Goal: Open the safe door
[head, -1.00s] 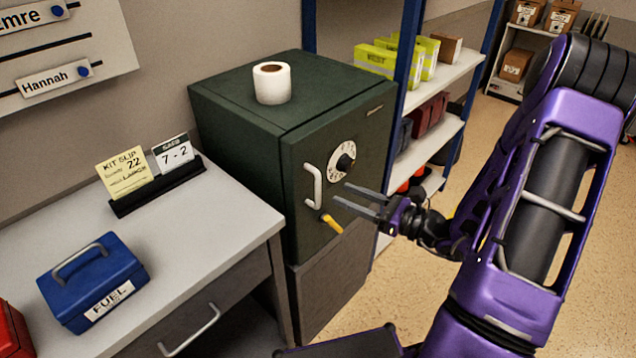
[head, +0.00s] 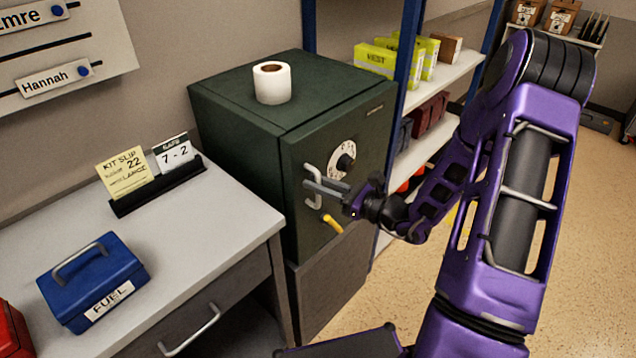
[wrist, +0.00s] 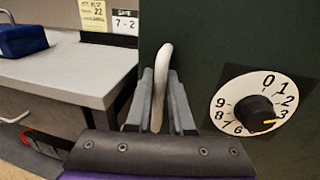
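The dark green safe (head: 240,115) stands beside the desk with its door (head: 370,130) shut. A pale upright bar handle (head: 309,178) is on the door's left side; it also shows in the wrist view (wrist: 164,58). My gripper (head: 308,178) is at the handle, its two fingers open on either side of the bar in the wrist view (wrist: 161,85). I cannot tell whether either finger touches it. A white numbered dial (head: 334,154) with a black knob is right of the handle. The knob's yellow mark (wrist: 270,121) points near 3. A yellow-handled lever (head: 332,223) is below the handle.
A white roll (head: 272,83) stands on the safe. The desk (head: 200,215) at left holds a blue FUEL box (head: 92,280), a yellow kit slip (head: 124,172) and a SAFE card reading 7-2 (head: 173,152). A blue-framed shelf (head: 408,70) is close on the right.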

